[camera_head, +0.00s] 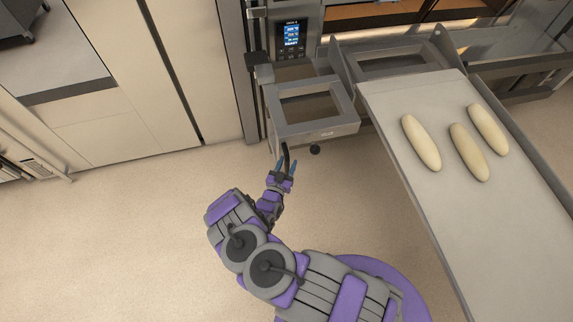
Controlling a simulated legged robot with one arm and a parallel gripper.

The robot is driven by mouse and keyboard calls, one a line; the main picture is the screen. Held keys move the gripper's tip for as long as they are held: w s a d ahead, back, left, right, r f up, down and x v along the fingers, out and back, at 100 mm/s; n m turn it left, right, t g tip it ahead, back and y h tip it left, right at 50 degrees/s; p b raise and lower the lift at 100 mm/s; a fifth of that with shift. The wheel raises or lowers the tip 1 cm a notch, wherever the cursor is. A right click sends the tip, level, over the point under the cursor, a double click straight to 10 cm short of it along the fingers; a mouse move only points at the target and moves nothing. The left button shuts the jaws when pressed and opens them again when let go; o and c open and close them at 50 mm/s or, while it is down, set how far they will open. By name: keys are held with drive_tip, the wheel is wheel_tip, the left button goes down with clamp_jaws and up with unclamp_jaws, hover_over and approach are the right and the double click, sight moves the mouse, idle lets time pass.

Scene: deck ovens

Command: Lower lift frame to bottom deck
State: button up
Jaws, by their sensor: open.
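The lift frame (358,113) is a grey metal frame with square openings, standing in front of the deck oven at the upper middle. A small plate with lettering is on its front edge. A dark curved handle (286,158) hangs below its front left part. I cannot tell whether the fingers touch the handle. A loader board (430,220) slopes from the frame to the lower right and bears three pale dough loaves (468,150).
An oven control panel (290,39) with a lit screen is above the frame. A round black knob (315,150) is just right of the handle. Pale cabinets (110,130) line the left. The floor (120,240) at lower left is clear.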

drive_tip(key=shift+c, duration=0.3)
clamp_jaws()
drive_tip(key=shift+f, duration=0.15)
drive_tip(key=shift+f, duration=0.4)
drive_tip(key=shift+f+b, duration=0.3)
drive_tip(key=shift+f, duration=0.4)
drive_tip(key=shift+a, duration=0.1)
drive_tip(key=shift+o, duration=0.3)
unclamp_jaws()
drive_tip(key=shift+f, duration=0.1)
